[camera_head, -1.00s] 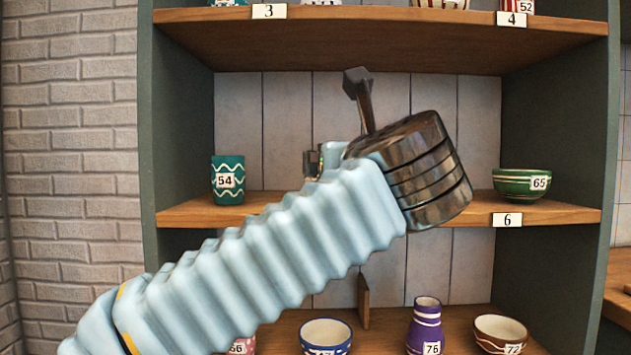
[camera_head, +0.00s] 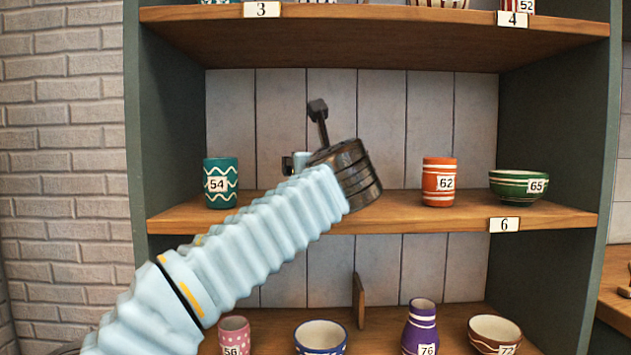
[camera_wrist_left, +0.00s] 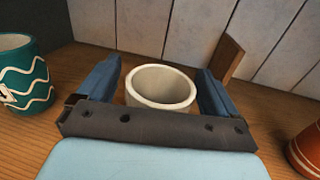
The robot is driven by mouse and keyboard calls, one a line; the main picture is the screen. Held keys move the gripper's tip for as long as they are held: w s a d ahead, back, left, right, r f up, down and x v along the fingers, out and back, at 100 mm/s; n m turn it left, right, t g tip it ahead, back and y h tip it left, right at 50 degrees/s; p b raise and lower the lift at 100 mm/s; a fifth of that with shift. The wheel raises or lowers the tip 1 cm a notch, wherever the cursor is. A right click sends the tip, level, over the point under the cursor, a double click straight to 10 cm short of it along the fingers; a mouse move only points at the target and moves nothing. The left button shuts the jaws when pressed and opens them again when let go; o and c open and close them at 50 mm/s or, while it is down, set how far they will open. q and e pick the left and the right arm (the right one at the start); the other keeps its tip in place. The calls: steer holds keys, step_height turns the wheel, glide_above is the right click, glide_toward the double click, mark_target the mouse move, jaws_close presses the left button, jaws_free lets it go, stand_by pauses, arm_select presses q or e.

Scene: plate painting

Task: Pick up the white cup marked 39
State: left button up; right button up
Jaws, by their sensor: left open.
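A plain white cup (camera_wrist_left: 160,98) stands on the wooden shelf in the left wrist view, between the two fingers of my left gripper (camera_wrist_left: 160,76). The gripper is open, with one finger on each side of the cup and its dark crossbar in front of the cup's lower part. No number shows on the cup from here. In the head view my left gripper (camera_head: 304,136) reaches into the middle shelf, and my arm hides the cup. My right gripper is in neither view.
A teal cup marked 54 (camera_head: 221,184) stands to the left. An orange cup marked 62 (camera_head: 439,182) and a green bowl marked 65 (camera_head: 518,187) stand to the right. A wooden upright (camera_wrist_left: 227,58) rises behind. The upper shelf (camera_head: 375,38) runs overhead.

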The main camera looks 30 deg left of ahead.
arm_select(q)
steer(key=shift+w+a, duration=0.2)
steer(key=c, duration=1.2)
